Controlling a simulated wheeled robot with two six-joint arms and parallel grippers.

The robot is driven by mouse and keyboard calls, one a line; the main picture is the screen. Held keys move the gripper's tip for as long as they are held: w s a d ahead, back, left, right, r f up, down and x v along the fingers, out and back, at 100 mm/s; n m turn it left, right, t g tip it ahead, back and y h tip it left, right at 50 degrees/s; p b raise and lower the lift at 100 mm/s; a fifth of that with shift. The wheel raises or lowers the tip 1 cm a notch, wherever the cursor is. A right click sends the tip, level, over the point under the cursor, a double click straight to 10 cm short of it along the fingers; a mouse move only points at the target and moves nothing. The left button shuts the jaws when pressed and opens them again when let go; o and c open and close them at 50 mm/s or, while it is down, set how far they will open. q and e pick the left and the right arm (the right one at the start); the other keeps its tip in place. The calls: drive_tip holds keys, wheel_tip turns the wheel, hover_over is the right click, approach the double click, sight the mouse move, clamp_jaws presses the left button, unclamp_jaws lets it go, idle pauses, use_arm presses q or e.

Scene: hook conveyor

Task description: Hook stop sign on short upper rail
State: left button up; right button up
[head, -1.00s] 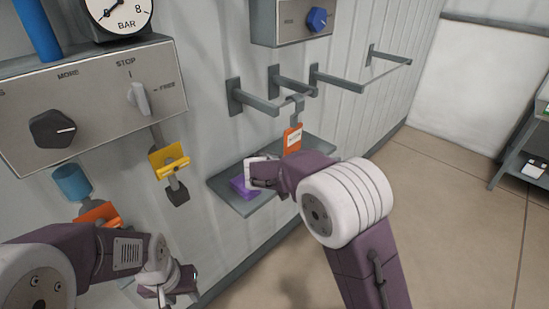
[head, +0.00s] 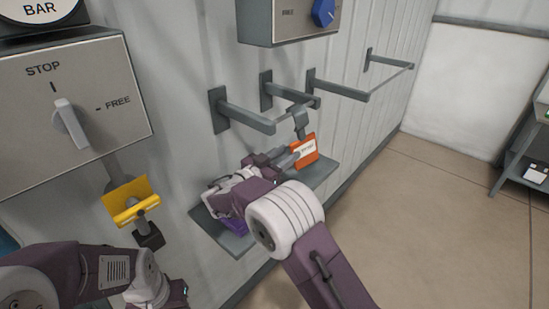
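An orange sign (head: 309,150) with a white label sits below the short rail. I cannot read the label. Its grey hook (head: 300,121) is at the front bar of the short upper rail (head: 245,117); I cannot tell whether the rail bears its weight. My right gripper (head: 289,158) is at the left side of the sign, with its fingers against or very close to it. The arm partly hides the contact, so whether it grips is unclear. My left gripper (head: 172,296) is low at the bottom edge, partly cut off, away from the sign.
A longer rail (head: 342,90) stands to the right. A grey shelf (head: 318,174) is below, with a purple object (head: 232,222) on it. A yellow piece (head: 128,200) hangs at the left under a control box (head: 75,95). A blue-knob box (head: 290,18) is above the rails. Open floor lies right.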

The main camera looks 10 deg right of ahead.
sight(302, 138)
drive_tip(key=shift+x, duration=0.9)
drive_tip(key=shift+w+d+r, duration=0.1)
drive_tip(key=shift+w+d, duration=0.15)
drive_tip(key=shift+s+d+r, duration=0.15)
drive_tip(key=shift+d, duration=0.05)
drive_tip(key=shift+w, duration=0.25)
clamp_jaws()
unclamp_jaws()
